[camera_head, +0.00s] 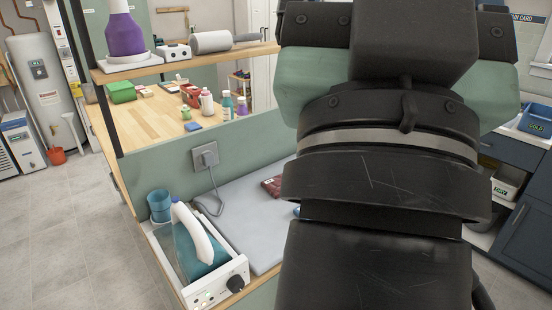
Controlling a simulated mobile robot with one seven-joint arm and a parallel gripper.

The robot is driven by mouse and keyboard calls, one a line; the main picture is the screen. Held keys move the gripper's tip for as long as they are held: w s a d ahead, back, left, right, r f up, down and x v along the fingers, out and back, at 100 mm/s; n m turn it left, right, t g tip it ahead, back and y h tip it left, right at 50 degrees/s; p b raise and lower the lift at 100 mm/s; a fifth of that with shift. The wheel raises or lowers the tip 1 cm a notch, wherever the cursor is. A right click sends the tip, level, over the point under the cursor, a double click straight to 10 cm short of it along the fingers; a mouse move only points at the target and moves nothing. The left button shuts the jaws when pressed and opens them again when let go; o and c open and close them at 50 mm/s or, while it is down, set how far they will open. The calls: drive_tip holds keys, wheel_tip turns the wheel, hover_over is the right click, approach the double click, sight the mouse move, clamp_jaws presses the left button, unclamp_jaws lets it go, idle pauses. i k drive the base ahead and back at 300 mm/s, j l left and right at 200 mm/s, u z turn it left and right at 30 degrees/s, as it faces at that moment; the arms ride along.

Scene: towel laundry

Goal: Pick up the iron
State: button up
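The iron (193,243), with a white handle and a teal, partly see-through body, rests on a white base unit (222,289) at the lower left. The unit has a black knob and small lights. My arm fills the middle and right of the picture, close to the camera. The end of my arm, with what looks like my gripper (405,45), is at the top, to the right of the iron and apart from it. I cannot make out its fingertips or whether anything is between them.
A grey pad (245,212) lies right of the iron, with a dark red folded item (272,187) on it. A teal cup (160,205) stands behind the iron. A cord runs to a wall socket (206,157). A wooden counter (150,122) with bottles is behind the green panel.

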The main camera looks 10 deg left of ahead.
sight(198, 254)
drive_tip(key=i+j+u, duration=0.25)
drive_tip(key=i+j, duration=0.15)
drive_tip(key=i+j+u, duration=0.3)
drive_tip(key=i+j, duration=0.1)
